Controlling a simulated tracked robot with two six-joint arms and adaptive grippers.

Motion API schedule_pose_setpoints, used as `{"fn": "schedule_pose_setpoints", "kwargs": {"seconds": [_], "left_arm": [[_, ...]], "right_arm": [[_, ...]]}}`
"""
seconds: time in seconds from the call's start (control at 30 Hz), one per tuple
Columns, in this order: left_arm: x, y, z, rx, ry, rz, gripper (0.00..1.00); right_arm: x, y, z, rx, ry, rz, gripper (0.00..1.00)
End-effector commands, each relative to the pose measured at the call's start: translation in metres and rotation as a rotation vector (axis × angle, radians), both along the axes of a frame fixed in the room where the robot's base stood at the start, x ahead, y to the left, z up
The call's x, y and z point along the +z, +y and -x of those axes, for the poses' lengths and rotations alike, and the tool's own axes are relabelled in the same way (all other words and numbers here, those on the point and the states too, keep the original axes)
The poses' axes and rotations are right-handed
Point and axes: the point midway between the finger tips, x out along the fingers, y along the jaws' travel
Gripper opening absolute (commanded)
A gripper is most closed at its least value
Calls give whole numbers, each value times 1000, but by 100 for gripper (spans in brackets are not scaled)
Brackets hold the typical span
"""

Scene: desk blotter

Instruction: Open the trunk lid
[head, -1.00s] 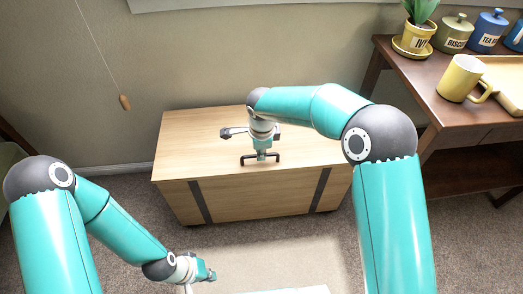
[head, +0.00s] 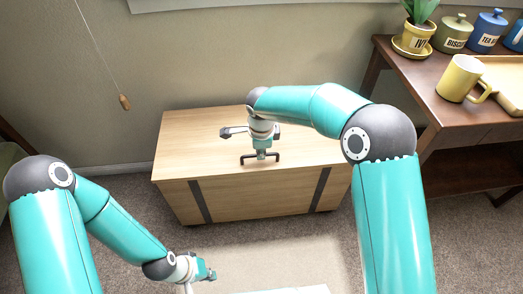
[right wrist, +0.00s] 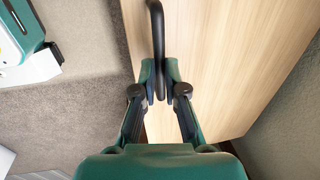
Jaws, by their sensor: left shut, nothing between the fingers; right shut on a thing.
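The wooden trunk (head: 255,196) stands on the carpet against the wall, with two dark straps on its front. Its lid (head: 190,140) looks closed, lying flat on top. A dark handle (head: 246,157) sits near the lid's front edge; it also shows in the right wrist view (right wrist: 156,22). My right gripper (head: 261,154) is shut on the handle, its fingers on either side of the bar in the right wrist view (right wrist: 161,88). My left gripper (head: 211,274) is low in front of the trunk, apart from it, shut and empty.
A dark wooden desk (head: 410,85) at the right holds a yellow mug (head: 459,78), a potted plant (head: 415,35) and canisters (head: 452,32). A cord with a wooden pull (head: 124,102) hangs by the wall, left above the trunk.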

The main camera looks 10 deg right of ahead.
Motion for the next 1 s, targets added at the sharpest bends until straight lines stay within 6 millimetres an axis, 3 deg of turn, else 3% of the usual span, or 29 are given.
{"fn": "schedule_pose_setpoints", "kwargs": {"seconds": [0.17, 0.37, 0.4, 0.77, 1.0], "left_arm": [[2, 0, 0, 0, 0, 0, 0], [2, 0, 0, 0, 0, 0, 0], [2, 0, 0, 0, 0, 0, 0], [2, 0, 0, 0, 0, 0, 0], [2, 0, 0, 0, 0, 0, 0]], "right_arm": [[7, 0, -6, 0, -18, -4, 2], [5, 0, -4, 0, -12, -3, 36], [5, 0, -4, 0, -11, -3, 37], [9, 0, -2, 0, -8, -3, 37], [41, 0, 3, 0, -13, -4, 37]]}}
